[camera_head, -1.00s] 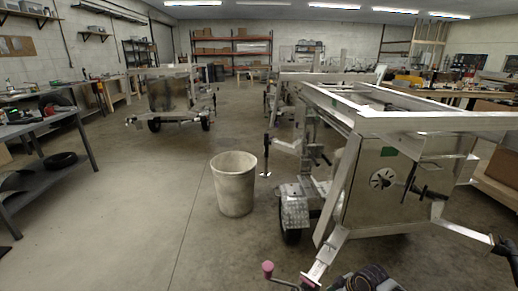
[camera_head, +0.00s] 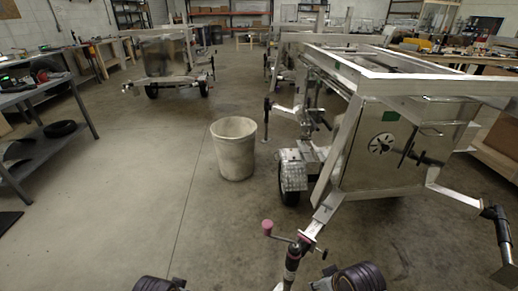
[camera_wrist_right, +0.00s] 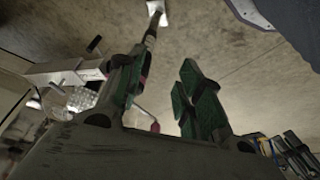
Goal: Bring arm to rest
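My right gripper (camera_wrist_right: 165,95) shows in the right wrist view. Its two green-padded fingers are apart, with nothing held between them. The trailer jack's pink knob (camera_wrist_right: 155,127) shows beyond the gap, and the jack's tube (camera_wrist_right: 150,40) runs behind the left finger. In the head view the pink knob (camera_head: 267,227) and jack (camera_head: 293,260) stand at the bottom middle. Dark rounded parts of my arms show at the bottom edge, but neither gripper's fingers are clear there. Dark finger-like parts with green, likely my left gripper (camera_wrist_right: 285,150), show at the wrist view's lower right; their opening is unclear.
An aluminium trailer (camera_head: 385,145) fills the right side, its frame reaching towards me. A grey bin (camera_head: 234,150) stands left of its wheel (camera_head: 290,185). A workbench (camera_head: 45,125) is at the left, and another trailer (camera_head: 165,60) stands behind.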

